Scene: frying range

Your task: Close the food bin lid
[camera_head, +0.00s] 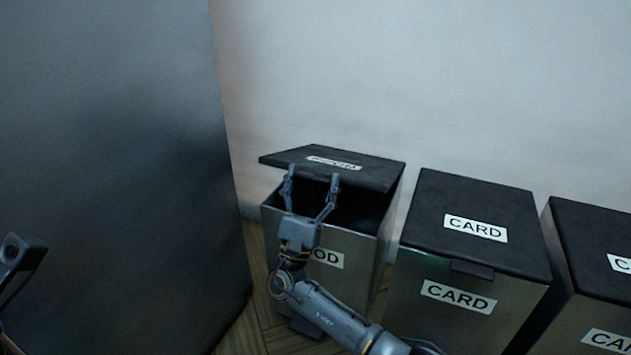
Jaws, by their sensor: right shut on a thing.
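The food bin (335,275) is a metal box whose front label is partly hidden by my right arm, leaving "OD" readable. Its black lid (375,174) is partly raised, with a dark gap between the lid's front edge and the bin's rim. My right gripper (312,175) is at the lid's front edge, its two fingers spread to either side and shut on the front part of the lid. What lies between the fingertips is hard to make out.
A bin labelled CARD (425,325) stands close on the right with its lid (510,215) down. Another bin (605,255) is cut off at the right edge. A large grey panel (110,150) stands left, a pale wall (440,80) behind. Some wooden floor (240,335) shows.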

